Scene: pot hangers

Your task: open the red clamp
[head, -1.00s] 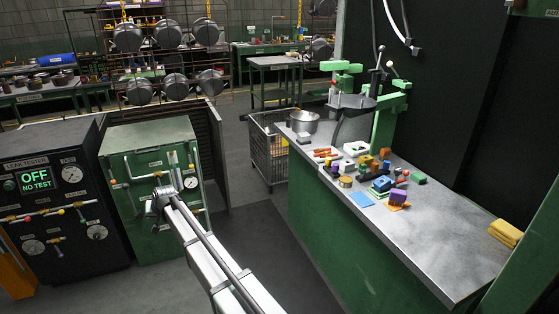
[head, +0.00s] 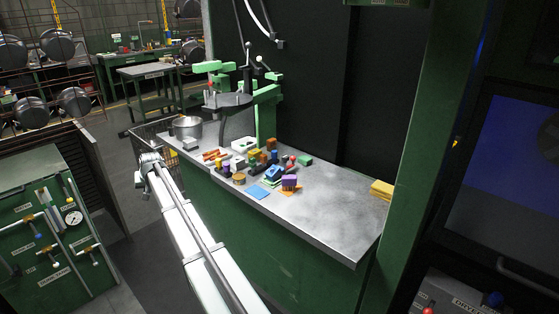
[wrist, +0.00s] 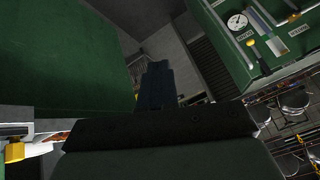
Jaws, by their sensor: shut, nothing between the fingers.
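A green fixture (head: 265,105) with dark levers and a dark round plate stands at the back of the bench (head: 330,210) in the head view. A small reddish part (head: 211,88) shows at its left arm; I cannot tell for sure whether it is the red clamp, or whether that is open or shut. My gripper is at the far end of my white arm, left of the bench and apart from it, and is small in the head view. In the wrist view my gripper (wrist: 155,82) is dark, shut and empty.
Colored blocks (head: 289,182), a metal pot (head: 187,127) and a yellow stack (head: 381,189) are on the bench. The bench's right front is clear. A green panel with a gauge (head: 72,217) stands at left. A green post (head: 420,120) rises at right.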

